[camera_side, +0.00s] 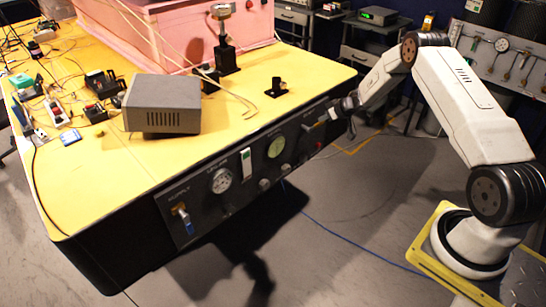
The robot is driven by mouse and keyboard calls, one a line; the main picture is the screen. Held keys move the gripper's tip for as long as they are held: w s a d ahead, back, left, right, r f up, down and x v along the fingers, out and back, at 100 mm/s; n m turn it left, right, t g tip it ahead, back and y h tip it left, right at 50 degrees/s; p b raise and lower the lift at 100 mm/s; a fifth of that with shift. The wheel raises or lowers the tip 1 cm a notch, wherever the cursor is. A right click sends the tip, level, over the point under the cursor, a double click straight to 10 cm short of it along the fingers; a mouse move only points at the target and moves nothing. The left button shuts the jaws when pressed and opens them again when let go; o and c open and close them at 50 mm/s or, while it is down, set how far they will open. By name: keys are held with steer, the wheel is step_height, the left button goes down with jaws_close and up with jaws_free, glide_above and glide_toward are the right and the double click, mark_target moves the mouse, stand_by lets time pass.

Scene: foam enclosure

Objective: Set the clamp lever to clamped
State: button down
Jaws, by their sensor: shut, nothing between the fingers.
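The dark control panel (205,205) runs along the front of the yellow-topped bench. Near its right end, a small light lever-like part (317,125) sticks out close to my gripper. It may be the clamp lever, but its label is too small to read and its position cannot be told. My gripper (333,113) is at the panel's right end, shut with nothing held. It is beside this part; whether they touch cannot be told.
A grey box (162,104) stands on the bench top (120,185). Open floor lies in front.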

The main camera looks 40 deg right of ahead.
steer(key=shift+d+f+y, duration=0.1)
steer(key=shift+f+y, duration=0.2)
steer(key=shift+d+f+m+y, duration=0.25)
steer(key=shift+f+m+y, duration=0.65)
steer(key=shift+y, duration=0.4)
steer(key=a+f+m+y, duration=0.1)
steer(key=a+f+y, duration=0.2)
steer(key=f, duration=0.4)
steer(key=shift+a+m+t, duration=0.35)
steer(key=shift+m+t, duration=0.05)
steer(key=shift+a, duration=0.1)
stand_by(0.5)
steer(key=v, duration=0.8)
stand_by(0.5)
steer(key=shift+w, duration=0.1)
